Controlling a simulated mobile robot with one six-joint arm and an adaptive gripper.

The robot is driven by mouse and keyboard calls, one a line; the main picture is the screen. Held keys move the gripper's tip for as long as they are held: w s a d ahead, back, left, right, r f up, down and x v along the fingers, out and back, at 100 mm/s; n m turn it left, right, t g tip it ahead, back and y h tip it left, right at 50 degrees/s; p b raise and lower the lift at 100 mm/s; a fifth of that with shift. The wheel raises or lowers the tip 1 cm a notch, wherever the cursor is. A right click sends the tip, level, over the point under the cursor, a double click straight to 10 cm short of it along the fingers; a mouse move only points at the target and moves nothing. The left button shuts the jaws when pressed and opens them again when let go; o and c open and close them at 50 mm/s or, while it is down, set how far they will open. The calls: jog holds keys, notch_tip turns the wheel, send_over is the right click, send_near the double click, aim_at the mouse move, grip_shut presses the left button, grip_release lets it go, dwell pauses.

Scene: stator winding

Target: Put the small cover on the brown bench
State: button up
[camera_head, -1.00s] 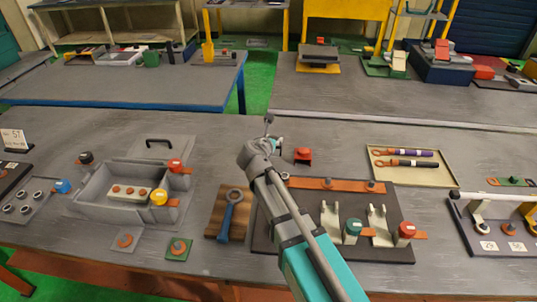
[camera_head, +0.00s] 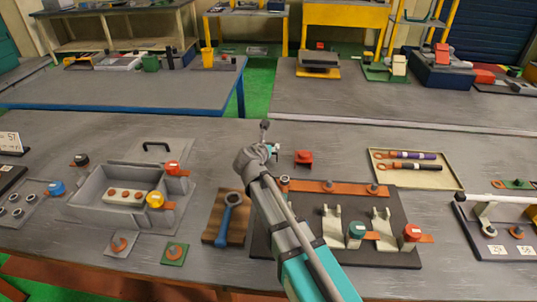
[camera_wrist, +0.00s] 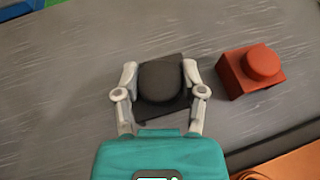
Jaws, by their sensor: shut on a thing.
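My gripper (camera_wrist: 160,88) is shut on a small dark cover, a square plate with a round black knob (camera_wrist: 161,80). A finger lies on each side of the knob. In the head view my gripper (camera_head: 271,150) is low over the near bench (camera_head: 330,140), behind the dark board; my arm hides the cover there. This bench has a grey worn top and a brown frame at its front. I cannot tell whether the cover touches the bench top.
A red block with a round knob (camera_wrist: 252,70) stands just right of the cover, apart from it; it also shows in the head view (camera_head: 304,157). A dark board (camera_head: 300,250) with an orange strip (camera_head: 335,187) is in front. A beige tray (camera_head: 440,180) lies right.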

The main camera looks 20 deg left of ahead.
jog(key=shift+f+b, duration=0.9)
jog(key=shift+f, duration=0.35)
jog(key=shift+f, duration=0.15)
jog(key=o, duration=1)
jog(key=shift+o, duration=0.2)
jog(key=shift+r, duration=0.2)
jog(key=shift+s+r, duration=0.1)
jog(key=shift+s, duration=0.05)
jog(key=p+v, duration=0.4)
jog(key=v, duration=0.7)
jog(key=shift+s+r+p, duration=0.1)
jog(key=shift+s+p, duration=0.2)
jog(key=shift+s, duration=0.05)
